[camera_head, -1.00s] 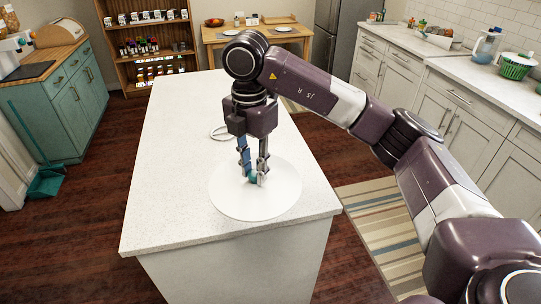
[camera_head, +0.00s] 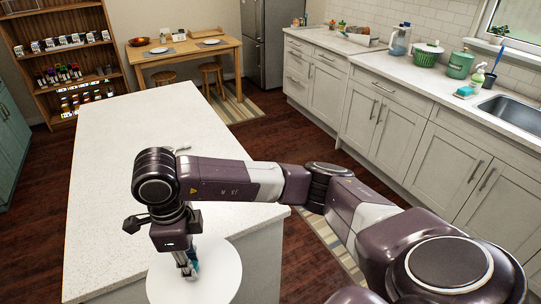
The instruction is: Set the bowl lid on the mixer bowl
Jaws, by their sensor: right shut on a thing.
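The bowl lid (camera_head: 160,280) is a wide, flat, white disc with a teal knob at its middle. My right gripper (camera_head: 189,268) points down over it and is shut on the knob, which is mostly hidden by the fingers. The lid looks level and overlaps the near edge of the white island; its lower rim runs to the picture's bottom. I cannot tell how high it is above the top. The mixer bowl is not seen in this view. My left gripper is not in view.
The white island top (camera_head: 130,125) is largely clear beyond my arm. A counter (camera_head: 400,80) on the right holds a green colander (camera_head: 426,57), a teal pot (camera_head: 459,65) and a sink (camera_head: 512,113). Shelves (camera_head: 65,60) and a wooden table (camera_head: 185,50) stand behind.

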